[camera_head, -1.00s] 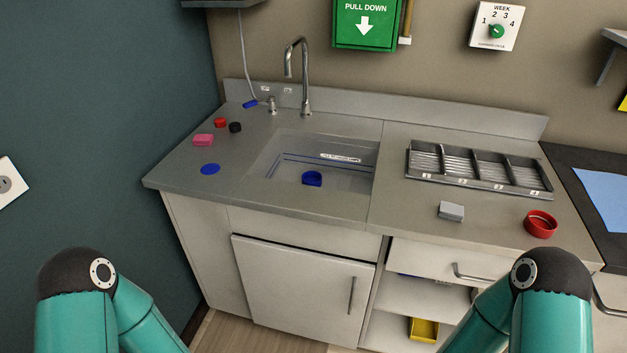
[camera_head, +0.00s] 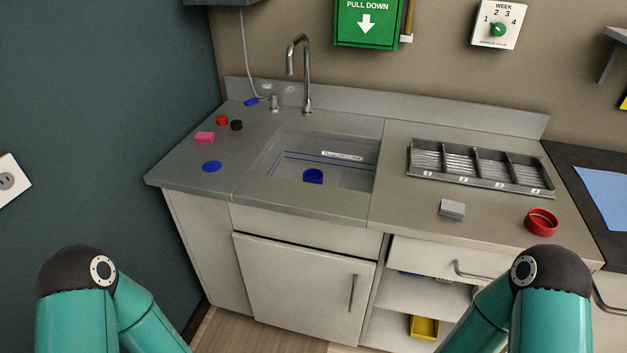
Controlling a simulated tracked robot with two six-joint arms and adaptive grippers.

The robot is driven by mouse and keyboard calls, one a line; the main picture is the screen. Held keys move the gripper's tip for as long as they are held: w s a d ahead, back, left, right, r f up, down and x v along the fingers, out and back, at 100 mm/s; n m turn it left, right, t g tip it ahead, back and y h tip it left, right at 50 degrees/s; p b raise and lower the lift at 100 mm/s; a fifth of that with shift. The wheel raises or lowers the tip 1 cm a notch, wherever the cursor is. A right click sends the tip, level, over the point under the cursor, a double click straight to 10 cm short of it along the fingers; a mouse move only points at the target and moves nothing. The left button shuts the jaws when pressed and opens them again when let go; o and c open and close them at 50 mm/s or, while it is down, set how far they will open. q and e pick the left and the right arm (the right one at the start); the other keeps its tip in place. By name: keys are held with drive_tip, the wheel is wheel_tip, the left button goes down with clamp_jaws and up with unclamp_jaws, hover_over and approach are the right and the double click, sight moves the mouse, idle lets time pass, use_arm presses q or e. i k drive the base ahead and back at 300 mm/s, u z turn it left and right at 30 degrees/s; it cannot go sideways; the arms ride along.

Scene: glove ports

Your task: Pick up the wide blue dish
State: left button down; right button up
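A blue round dish-like thing (camera_head: 313,176) with a raised wall sits in the sink basin (camera_head: 358,181). A flat blue disc (camera_head: 211,167) lies on the counter left of the sink. I cannot tell for certain which of the two is the wide blue dish. Only the upper parts of my two arms show at the bottom left and bottom right. Both grippers are out of view, so nothing shows of what they hold.
A pink block (camera_head: 204,138), a red piece (camera_head: 222,120) and a black piece (camera_head: 236,125) stand left of the tap (camera_head: 305,75). Right of the sink are a divided rack (camera_head: 463,182), a grey block (camera_head: 451,209) and a red round dish (camera_head: 541,222). The counter's front left is clear.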

sight(315, 175)
drive_tip(key=z, duration=0.85)
drive_tip(key=i, duration=0.15)
drive_tip(key=u, duration=2.8)
drive_tip(key=k, duration=1)
drive_tip(key=z, duration=1)
drive_tip(key=i, duration=0.95)
drive_tip(key=u, duration=0.1)
